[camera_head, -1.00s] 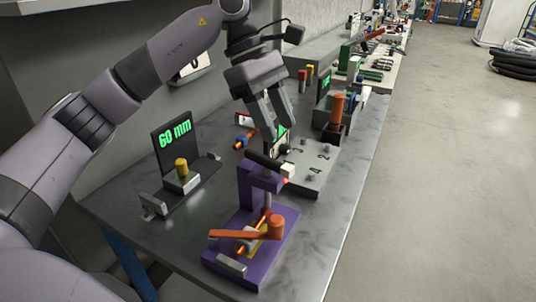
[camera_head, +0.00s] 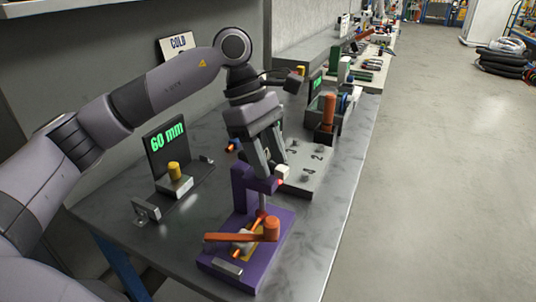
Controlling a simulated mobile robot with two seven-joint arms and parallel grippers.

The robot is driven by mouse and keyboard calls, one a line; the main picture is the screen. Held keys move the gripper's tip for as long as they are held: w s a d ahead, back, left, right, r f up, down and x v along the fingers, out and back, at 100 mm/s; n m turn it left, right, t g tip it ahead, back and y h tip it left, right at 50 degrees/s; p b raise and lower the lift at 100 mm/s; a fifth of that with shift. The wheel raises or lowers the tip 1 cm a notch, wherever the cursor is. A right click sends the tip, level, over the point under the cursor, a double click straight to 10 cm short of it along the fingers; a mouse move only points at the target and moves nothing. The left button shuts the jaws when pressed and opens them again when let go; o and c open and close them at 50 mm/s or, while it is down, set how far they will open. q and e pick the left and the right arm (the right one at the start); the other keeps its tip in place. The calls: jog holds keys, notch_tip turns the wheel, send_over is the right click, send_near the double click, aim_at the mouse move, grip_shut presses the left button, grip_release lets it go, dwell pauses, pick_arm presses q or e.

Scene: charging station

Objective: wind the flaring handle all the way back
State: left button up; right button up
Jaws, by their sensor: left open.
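The purple flaring tool (camera_head: 240,198) stands upright near the front of the grey bench. An orange lever (camera_head: 232,237) lies across the tool's base, over an orange rod and a yellow block. My left gripper (camera_head: 270,172) points down at the top of the tool with its jaws open, its fingertips close to the handle. I cannot tell whether they touch it. My right gripper is not in view.
Left of the tool stands a gauge with a "60 mm" display (camera_head: 167,137) and a yellow-topped block (camera_head: 175,178). Behind is a grey numbered plate (camera_head: 307,164) and an upright orange cylinder (camera_head: 328,112). Bare bench lies right of the tool.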

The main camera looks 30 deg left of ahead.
pick_arm(q)
jog(key=shift+c, duration=0.3)
grip_shut()
jog(key=shift+n, duration=0.3)
